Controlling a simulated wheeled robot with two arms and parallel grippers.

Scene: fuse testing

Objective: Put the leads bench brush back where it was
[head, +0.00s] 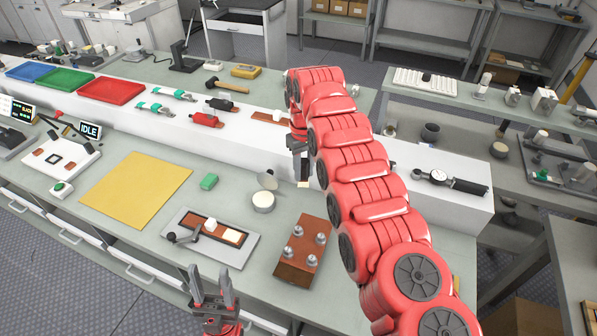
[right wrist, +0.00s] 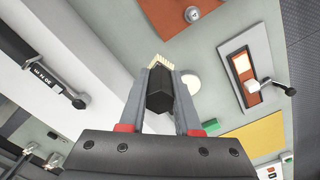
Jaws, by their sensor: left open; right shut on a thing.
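The brush (right wrist: 159,97) shows in the right wrist view as a black block with a cream bristle end, between the fingers of my right gripper (right wrist: 160,88). The right gripper (head: 299,160) is shut on it. In the head view the brush's pale end (head: 303,184) points down above the grey bench, and my red right arm hides part of the white raised shelf behind. My left gripper (head: 213,290) is open and empty at the front edge of the bench.
Below the right gripper are a round white dish (head: 263,201), a brown block with metal knobs (head: 304,248) and a fixture with a lever (head: 211,236). A yellow mat (head: 135,188) and a green block (head: 209,181) lie left.

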